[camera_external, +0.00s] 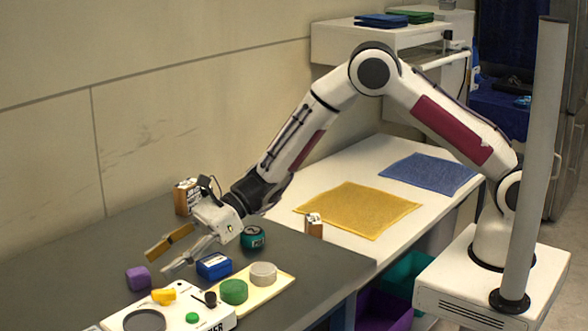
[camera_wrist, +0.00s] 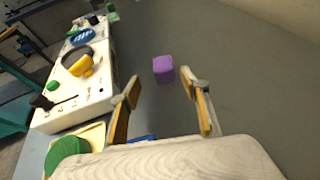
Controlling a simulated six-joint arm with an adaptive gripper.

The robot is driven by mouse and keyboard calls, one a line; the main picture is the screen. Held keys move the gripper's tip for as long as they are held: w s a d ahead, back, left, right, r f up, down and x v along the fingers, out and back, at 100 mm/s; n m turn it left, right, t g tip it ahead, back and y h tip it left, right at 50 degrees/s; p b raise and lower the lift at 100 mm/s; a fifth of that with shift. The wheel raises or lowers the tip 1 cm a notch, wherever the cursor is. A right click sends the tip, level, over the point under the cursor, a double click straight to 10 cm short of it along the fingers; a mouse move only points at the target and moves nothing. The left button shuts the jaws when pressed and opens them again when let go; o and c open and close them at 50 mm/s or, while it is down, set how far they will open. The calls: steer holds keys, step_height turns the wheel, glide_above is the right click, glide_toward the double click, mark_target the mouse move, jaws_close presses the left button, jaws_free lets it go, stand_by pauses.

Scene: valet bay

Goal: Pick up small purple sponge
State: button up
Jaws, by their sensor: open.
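The small purple sponge (camera_external: 138,278) is a block lying on the dark grey table top, near the left of the external view. In the wrist view the purple sponge (camera_wrist: 163,68) lies on the bare grey surface, beyond the fingertips and between their lines. My gripper (camera_external: 164,257) is open and empty, with its yellow-padded fingers spread. It is above the table, to the right of the sponge and apart from it. In the wrist view my gripper (camera_wrist: 160,88) shows both fingers, with nothing between them.
A white device (camera_external: 165,315) with a dark disc and a yellow piece stands beside the sponge. A blue box (camera_external: 214,265), a green sponge (camera_external: 234,291) on a cream tray (camera_external: 276,291) and a teal tin (camera_external: 253,237) are near my gripper. Grey table behind the sponge is clear.

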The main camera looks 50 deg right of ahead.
mark_target(137, 271)
steer(key=shift+w+a+f, duration=0.2)
steer(key=shift+a+f, duration=0.1)
steer(key=shift+a, duration=0.35)
steer(key=shift+a, duration=0.1)
steer(key=shift+w+a+f, duration=0.2)
steer(key=shift+w+a, duration=0.15)
steer(key=shift+a, duration=0.3)
steer(key=shift+w+a+f, duration=0.2)
steer(key=shift+w+a, duration=0.15)
steer(key=shift+a, duration=0.3)
steer(key=shift+x, duration=1.05)
steer(key=c, duration=0.9)
